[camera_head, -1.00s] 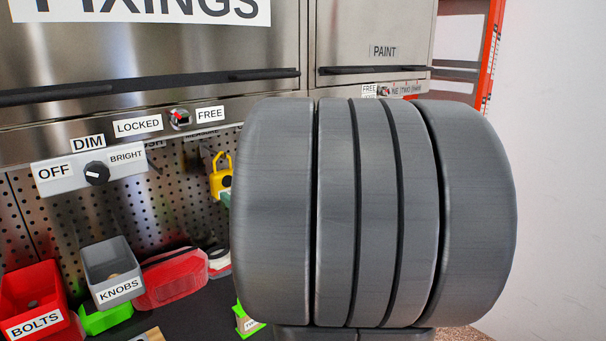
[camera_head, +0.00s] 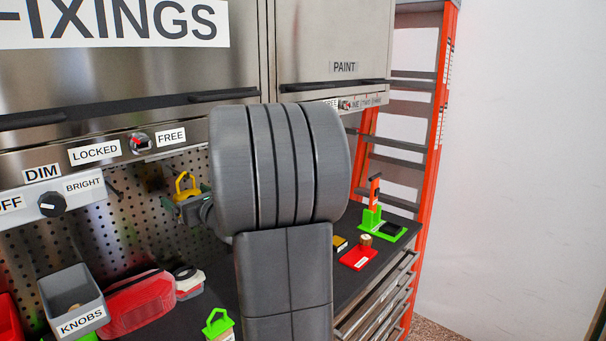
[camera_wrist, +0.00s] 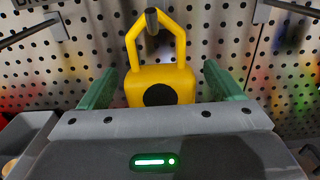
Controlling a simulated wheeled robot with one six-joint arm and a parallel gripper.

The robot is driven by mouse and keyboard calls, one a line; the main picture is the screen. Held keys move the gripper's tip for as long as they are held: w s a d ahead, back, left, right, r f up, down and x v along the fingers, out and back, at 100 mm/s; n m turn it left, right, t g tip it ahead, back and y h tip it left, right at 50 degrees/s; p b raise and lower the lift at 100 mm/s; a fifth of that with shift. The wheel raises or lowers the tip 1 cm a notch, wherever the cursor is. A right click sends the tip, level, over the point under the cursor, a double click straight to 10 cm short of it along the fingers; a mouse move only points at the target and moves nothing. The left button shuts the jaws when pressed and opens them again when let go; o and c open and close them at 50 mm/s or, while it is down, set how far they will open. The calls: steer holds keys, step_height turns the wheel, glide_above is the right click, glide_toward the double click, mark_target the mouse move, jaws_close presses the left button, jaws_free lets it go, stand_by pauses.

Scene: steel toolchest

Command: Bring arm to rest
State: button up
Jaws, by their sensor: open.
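My gripper (camera_wrist: 159,70) is open, with its two green fingers apart on either side of a yellow padlock (camera_wrist: 160,86) in the wrist view. The padlock's shackle hangs on a peg of the perforated board, and a dark round spot marks its body. I cannot tell whether the fingers reach around it or stop short, but gaps show on both sides. The yellow padlock (camera_head: 183,184) shows there just left of the arm.
A grey KNOBS bin (camera_head: 72,300), a red case (camera_head: 140,303) and a green-handled item (camera_head: 217,324) sit on the dark bench. An orange ladder (camera_head: 439,130) stands beyond. Cabinets (camera_head: 135,60) hang above.

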steer(key=shift+x, duration=1)
steer(key=shift+s+d+r+p, duration=0.15)
steer(key=shift+r+p, duration=0.05)
steer(key=shift+p, duration=0.15)
steer(key=shift+f, duration=0.1)
